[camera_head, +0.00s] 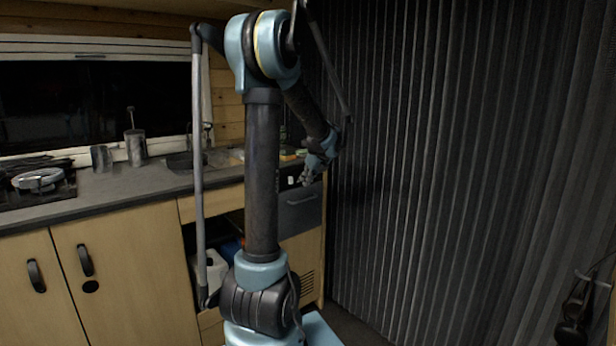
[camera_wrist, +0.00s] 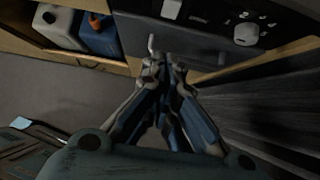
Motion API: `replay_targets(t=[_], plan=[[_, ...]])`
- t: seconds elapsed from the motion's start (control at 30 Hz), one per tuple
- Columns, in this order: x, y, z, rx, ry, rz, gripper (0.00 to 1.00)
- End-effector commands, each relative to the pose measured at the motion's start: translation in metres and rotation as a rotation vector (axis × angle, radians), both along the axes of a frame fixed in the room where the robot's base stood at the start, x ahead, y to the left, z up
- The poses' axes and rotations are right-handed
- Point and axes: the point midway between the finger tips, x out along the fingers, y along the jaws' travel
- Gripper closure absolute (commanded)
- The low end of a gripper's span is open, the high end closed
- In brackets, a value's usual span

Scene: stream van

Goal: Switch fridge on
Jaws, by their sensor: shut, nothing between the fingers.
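The fridge (camera_head: 300,212) is a dark grey front with a bar handle, set in the wooden counter beside the dark curtain. In the wrist view its dark front (camera_wrist: 185,38) fills the top, with a round knob (camera_wrist: 246,33), a pale square switch (camera_wrist: 171,9) and small markings on its panel. My gripper (camera_wrist: 164,62) is shut and empty. Its fingertips lie over the fridge front close to the handle (camera_wrist: 151,44), below the knob and switch; I cannot tell whether they touch. In the head view my gripper (camera_head: 307,181) is in front of the fridge's upper panel, which it partly hides.
A ribbed dark curtain (camera_head: 450,170) stands close on the right. The counter (camera_head: 130,182) carries a hob (camera_head: 38,180) and metal cups. An open shelf left of the fridge holds a white canister (camera_wrist: 58,26) and a blue one (camera_wrist: 99,36).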

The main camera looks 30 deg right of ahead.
Motion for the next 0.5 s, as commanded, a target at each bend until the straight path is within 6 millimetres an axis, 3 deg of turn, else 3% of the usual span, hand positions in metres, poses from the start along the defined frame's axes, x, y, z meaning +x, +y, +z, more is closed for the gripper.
replay_targets(t=[0.23,0.5], plan=[[0.026,0.005,-0.034,-0.001,0.001,0.001,1.00],[0.057,0.012,-0.036,0.000,0.000,0.001,1.00]])
